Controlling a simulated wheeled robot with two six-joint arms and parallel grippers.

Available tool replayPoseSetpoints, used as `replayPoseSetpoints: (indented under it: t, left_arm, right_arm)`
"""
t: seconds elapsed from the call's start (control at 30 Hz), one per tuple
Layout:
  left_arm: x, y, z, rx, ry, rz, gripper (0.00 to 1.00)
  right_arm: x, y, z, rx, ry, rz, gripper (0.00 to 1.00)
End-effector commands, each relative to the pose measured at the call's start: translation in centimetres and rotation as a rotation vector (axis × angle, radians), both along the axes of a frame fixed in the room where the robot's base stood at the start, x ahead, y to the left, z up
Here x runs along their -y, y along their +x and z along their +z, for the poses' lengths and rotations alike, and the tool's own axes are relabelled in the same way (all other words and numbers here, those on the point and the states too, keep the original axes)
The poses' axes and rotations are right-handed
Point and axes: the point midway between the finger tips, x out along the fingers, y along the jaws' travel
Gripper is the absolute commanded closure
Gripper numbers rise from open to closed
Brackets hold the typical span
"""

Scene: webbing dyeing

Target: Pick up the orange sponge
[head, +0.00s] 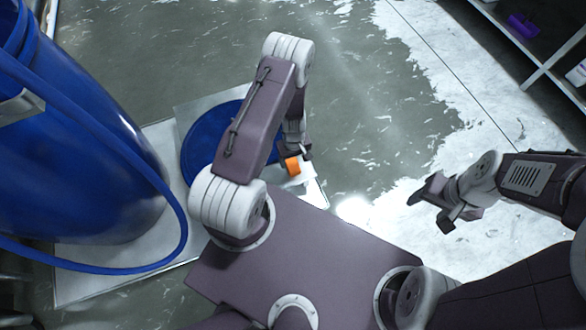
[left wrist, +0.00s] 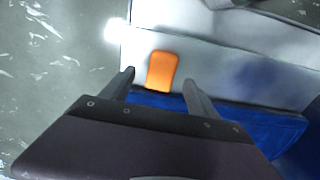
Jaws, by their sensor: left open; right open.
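The orange sponge (left wrist: 162,71) lies flat on the pale platform near its edge in the left wrist view, beside a blue round piece. In the head view the sponge (head: 292,165) shows partly, just below my left gripper (head: 296,152). My left gripper (left wrist: 158,82) is open, and the sponge shows between its two fingertips in the left wrist view. I cannot tell how far above the sponge the fingers are. My right gripper (head: 428,205) is open and empty over the floor at the right.
A large blue barrel (head: 70,150) with a blue hose stands at the left on the pale platform (head: 110,270). A blue disc-shaped piece (head: 205,135) lies behind my left arm. A shelf (head: 535,75) stands at the upper right. The floor between is clear.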

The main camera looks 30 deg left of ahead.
Motion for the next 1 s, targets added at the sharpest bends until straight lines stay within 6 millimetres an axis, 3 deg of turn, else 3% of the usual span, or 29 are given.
replayPoseSetpoints:
  t: [0.3,0.53,0.57,0.7,0.8,1.0]
  left_arm:
    - [-0.3,-0.1,-5.3,0.0,0.0,0.0,0.31]
    - [-0.3,-0.1,-4.9,0.0,0.0,0.0,0.31]
    - [-0.3,-0.1,-4.9,0.0,0.0,0.0,0.34]
    - [-0.3,-0.1,-4.9,0.0,0.0,0.0,0.73]
    - [-0.3,-0.1,-4.9,0.0,0.0,0.0,0.95]
    - [-0.3,-0.1,-4.9,0.0,0.0,0.0,0.96]
  right_arm:
    - [0.0,0.0,-5.5,0.0,0.0,0.0,0.39]
    - [0.0,0.0,-5.2,0.0,0.0,0.0,0.39]
    - [0.0,0.0,-5.2,0.0,0.0,0.0,0.39]
    - [0.0,0.0,-5.2,0.0,0.0,0.0,0.39]
    - [0.0,0.0,-5.2,0.0,0.0,0.0,0.39]
    - [0.0,0.0,-5.1,0.0,0.0,0.0,0.39]
